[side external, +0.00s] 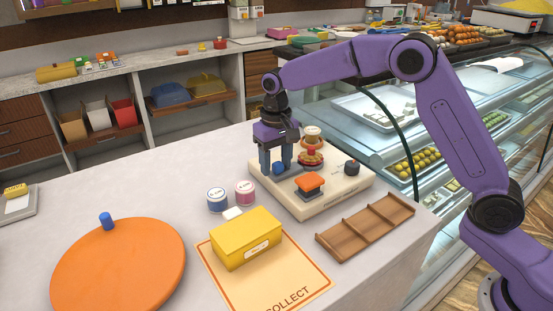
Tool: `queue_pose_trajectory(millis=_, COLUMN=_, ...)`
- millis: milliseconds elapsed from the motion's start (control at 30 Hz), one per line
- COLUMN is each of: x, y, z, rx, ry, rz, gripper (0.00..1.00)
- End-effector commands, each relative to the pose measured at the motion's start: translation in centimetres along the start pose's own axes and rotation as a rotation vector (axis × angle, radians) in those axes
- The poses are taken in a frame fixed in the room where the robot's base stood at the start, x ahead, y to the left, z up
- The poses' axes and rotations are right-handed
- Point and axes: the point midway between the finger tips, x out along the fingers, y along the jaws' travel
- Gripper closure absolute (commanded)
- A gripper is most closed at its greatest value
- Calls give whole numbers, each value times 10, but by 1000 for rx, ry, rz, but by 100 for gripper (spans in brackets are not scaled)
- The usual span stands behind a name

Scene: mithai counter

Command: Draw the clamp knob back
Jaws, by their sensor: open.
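A cream fixture board (325,200) lies on the counter and carries several small fittings. A blue knob-like piece (279,168) stands at its left side. An orange-topped block (310,183) sits near its front, a dark round knob (352,168) at its right, and a red and tan stacked piece (312,148) at its back. No label tells which is the clamp knob. My gripper (277,170) points down over the board's left side, open. The blue piece shows between its fingers; I cannot tell whether they touch it.
A yellow box (246,240) stands on the COLLECT mat (308,272). Two small tubs, blue-labelled (217,200) and pink-labelled (244,192), stand left of the board. A wooden divided tray (366,227) lies at right. An orange disc (118,265) with a blue peg is at left.

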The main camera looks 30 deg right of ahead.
Motion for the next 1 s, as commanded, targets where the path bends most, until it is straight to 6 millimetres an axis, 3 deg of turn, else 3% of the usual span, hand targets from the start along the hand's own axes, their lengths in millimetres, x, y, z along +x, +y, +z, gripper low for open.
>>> queue_pose_trajectory(millis=267, x=-22, y=0, z=-1, rx=1, ry=4, rz=-1, gripper=47)
queue_pose_trajectory(millis=733, x=-121, y=0, z=0, rx=0, ry=5, rz=-2, gripper=47)
queue_pose_trajectory(millis=1000, x=-158, y=-1, z=-1, rx=0, ry=2, rz=-1, gripper=47)
